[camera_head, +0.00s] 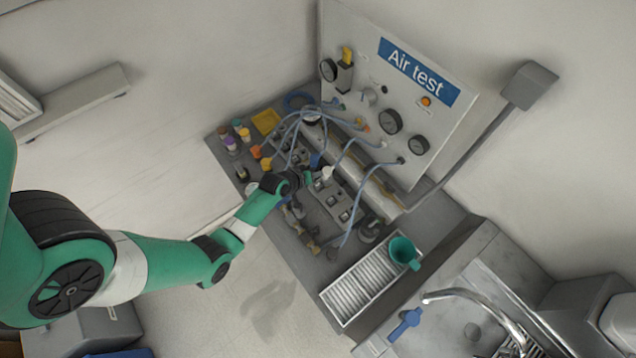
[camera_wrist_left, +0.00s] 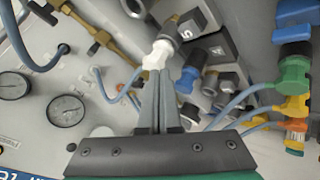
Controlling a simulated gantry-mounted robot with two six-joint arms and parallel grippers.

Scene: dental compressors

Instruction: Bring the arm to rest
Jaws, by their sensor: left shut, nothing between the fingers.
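My left arm, green and white, reaches in from the left in the head view. Its gripper (camera_head: 306,179) is over the bench in front of the Air test panel (camera_head: 384,95). In the left wrist view the two grey fingers (camera_wrist_left: 159,82) are together with nothing between them. Their tips appear just below a white hose fitting (camera_wrist_left: 160,54); I cannot tell whether they touch it. The white fitting also shows in the head view (camera_head: 327,173). My right gripper is in neither view.
Several blue-grey hoses and coloured fittings crowd the bench around the gripper. Gauges (camera_head: 390,121) sit on the panel. A slatted tray (camera_head: 352,300), a teal cup (camera_head: 404,252) and a sink tap (camera_head: 470,297) lie to the right. Open floor shows in front of the bench.

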